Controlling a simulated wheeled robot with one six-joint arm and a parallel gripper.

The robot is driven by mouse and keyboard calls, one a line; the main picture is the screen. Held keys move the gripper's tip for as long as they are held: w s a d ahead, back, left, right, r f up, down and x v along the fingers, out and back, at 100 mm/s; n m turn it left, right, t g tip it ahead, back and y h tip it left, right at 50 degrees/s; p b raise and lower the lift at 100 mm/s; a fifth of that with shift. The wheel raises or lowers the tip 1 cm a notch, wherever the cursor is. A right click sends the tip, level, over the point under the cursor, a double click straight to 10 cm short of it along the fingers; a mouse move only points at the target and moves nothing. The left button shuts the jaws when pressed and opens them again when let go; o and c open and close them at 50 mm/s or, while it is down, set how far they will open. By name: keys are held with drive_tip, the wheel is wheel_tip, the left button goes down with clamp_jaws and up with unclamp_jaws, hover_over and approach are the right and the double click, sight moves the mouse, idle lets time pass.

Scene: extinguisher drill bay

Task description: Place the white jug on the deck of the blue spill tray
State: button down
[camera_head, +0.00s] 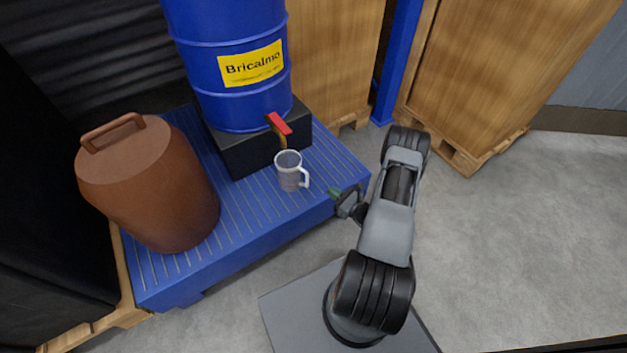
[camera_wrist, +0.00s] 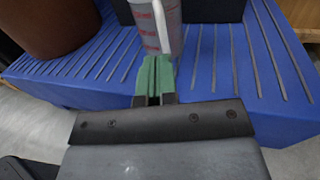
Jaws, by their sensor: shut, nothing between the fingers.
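The white jug (camera_head: 288,172) stands upright on the slatted deck of the blue spill tray (camera_head: 262,205), under the red-handled tap of the blue drum. Its handle points to the right in the head view. In the wrist view the jug (camera_wrist: 150,28) is partly cut off by the top edge, with red markings on its clear wall. My gripper (camera_head: 343,197) is shut and empty at the tray's front right edge, right of the jug and apart from its handle. In the wrist view my gripper's green fingertips (camera_wrist: 155,75) are together, just below the jug in the picture.
A brown lidded container (camera_head: 160,190) stands at the tray's left. Wooden crates (camera_head: 490,70) stand behind; the right floor is clear.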

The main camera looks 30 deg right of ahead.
drive_tip(key=b, duration=0.2)
approach(294, 174)
drive_tip(key=w, duration=0.1)
drive_tip(key=w+d, duration=0.1)
drive_tip(key=w, duration=0.2)
drive_tip(key=shift+d+r, duration=0.1)
drive_tip(key=shift+d, duration=0.2)
